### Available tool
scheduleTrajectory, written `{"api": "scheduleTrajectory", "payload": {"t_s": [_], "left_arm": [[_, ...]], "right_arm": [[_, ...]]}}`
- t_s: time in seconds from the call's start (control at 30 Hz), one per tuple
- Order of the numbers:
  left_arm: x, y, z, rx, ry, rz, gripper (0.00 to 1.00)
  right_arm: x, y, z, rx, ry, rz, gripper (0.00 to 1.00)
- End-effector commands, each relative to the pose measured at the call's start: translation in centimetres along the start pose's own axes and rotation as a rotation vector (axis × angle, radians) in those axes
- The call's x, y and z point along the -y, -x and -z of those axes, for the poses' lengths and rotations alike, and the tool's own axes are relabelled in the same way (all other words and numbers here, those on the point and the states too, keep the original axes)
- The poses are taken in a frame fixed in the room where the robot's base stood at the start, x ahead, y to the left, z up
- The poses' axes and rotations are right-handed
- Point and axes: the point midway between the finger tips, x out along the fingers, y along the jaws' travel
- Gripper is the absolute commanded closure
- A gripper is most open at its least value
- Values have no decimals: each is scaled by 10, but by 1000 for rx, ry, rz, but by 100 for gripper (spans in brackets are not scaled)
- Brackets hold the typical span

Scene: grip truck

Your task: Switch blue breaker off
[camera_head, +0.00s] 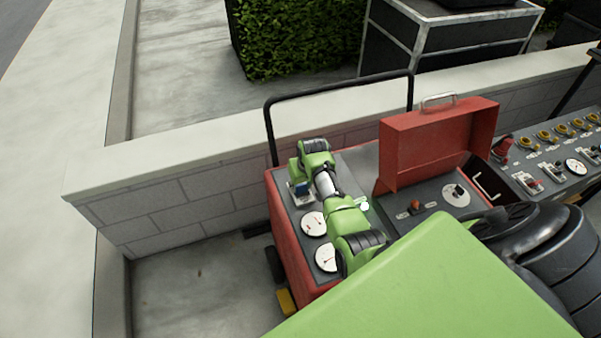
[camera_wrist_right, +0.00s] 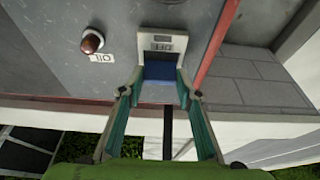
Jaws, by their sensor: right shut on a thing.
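The blue breaker (camera_head: 302,188) sits in a pale housing at the left end of the red machine's grey panel in the head view. In the right wrist view, the blue breaker lever (camera_wrist_right: 160,70) lies in its light grey frame (camera_wrist_right: 146,44), with an OFF label showing on the frame. My right gripper (camera_wrist_right: 158,93) has its two fingers on either side of the blue lever, shut on it. In the head view the right gripper (camera_head: 298,178) is at the breaker, partly hiding it. My left gripper is not in view.
Two round gauges (camera_head: 313,223) sit near the breaker. A red open lid (camera_head: 437,143) stands on the machine to the right. A black rail (camera_head: 340,87) and a low block wall (camera_head: 210,190) lie behind. A dark red lamp (camera_wrist_right: 92,41) is beside the breaker.

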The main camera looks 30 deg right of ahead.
Motion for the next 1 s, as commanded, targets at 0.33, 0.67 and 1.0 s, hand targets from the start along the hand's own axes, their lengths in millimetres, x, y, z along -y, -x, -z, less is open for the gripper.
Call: {"api": "scheduleTrajectory", "payload": {"t_s": [0.33,0.67,1.0], "left_arm": [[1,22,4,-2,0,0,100],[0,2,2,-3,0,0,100],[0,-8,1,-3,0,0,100]], "right_arm": [[-1,0,-21,-319,2,-1,90],[0,-4,-31,-554,2,0,90],[0,-3,-34,-664,1,0,90]]}}
